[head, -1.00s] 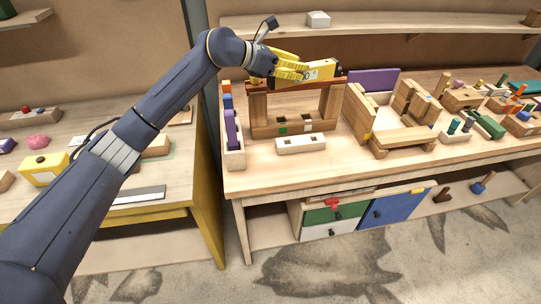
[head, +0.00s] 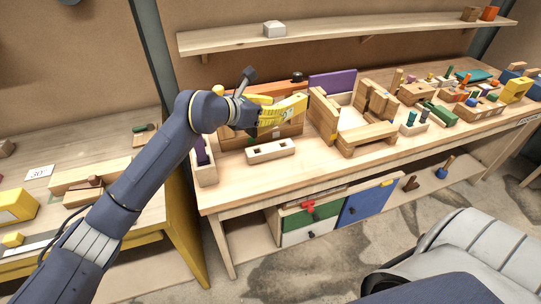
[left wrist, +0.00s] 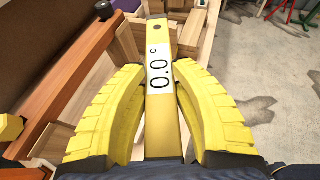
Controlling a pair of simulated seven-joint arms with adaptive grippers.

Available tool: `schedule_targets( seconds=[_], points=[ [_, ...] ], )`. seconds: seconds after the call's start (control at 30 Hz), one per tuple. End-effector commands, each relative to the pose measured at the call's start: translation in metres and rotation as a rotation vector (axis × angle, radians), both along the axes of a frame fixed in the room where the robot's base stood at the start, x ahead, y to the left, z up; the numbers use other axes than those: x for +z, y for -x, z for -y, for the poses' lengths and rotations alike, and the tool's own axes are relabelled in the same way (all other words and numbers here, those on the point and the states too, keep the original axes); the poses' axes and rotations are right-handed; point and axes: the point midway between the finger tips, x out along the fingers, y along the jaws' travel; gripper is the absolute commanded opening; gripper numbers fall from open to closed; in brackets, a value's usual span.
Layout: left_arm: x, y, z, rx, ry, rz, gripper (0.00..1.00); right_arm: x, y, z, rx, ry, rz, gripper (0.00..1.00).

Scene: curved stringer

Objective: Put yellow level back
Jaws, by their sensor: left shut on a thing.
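The yellow level (head: 290,108) is a long bar over the workbench. In the left wrist view the level (left wrist: 162,108) runs lengthwise between my yellow fingers, its white panel reading 0.0. My left gripper (head: 268,116) is shut on it, with a finger on either side. In the head view, gripper and level hang in front of a wooden stand (head: 285,133) and hide much of it. The stand's reddish-brown top bar (head: 282,86) shows behind them. I cannot tell whether the level touches the stand. My right gripper is out of view.
A pale block with holes (head: 270,151) lies in front of the stand. A narrow box (head: 206,172) is to its left, wooden frames (head: 366,135) to its right. A shelf (head: 350,37) runs above. The bench's front strip (head: 300,172) is clear.

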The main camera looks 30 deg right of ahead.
Motion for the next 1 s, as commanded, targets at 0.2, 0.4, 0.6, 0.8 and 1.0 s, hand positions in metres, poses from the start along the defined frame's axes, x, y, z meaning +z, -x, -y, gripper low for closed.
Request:
schedule_targets(
  seconds=[0.2,0.4,0.6,0.8,1.0],
  points=[
    [-0.052,0.000,0.000,0.001,-0.001,-0.004,0.00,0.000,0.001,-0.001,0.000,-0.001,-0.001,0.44],
    [-0.089,0.000,0.000,0.001,0.000,-0.002,0.00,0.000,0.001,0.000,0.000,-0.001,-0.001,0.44],
    [-0.109,-0.001,0.000,0.001,0.001,0.001,0.00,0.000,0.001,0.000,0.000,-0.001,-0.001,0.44],
    [-0.115,-0.001,0.000,0.000,0.001,0.002,0.00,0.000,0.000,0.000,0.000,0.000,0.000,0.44],
    [-0.133,0.000,0.000,0.001,-0.001,-0.002,0.00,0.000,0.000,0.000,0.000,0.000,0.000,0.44]
  ],
)
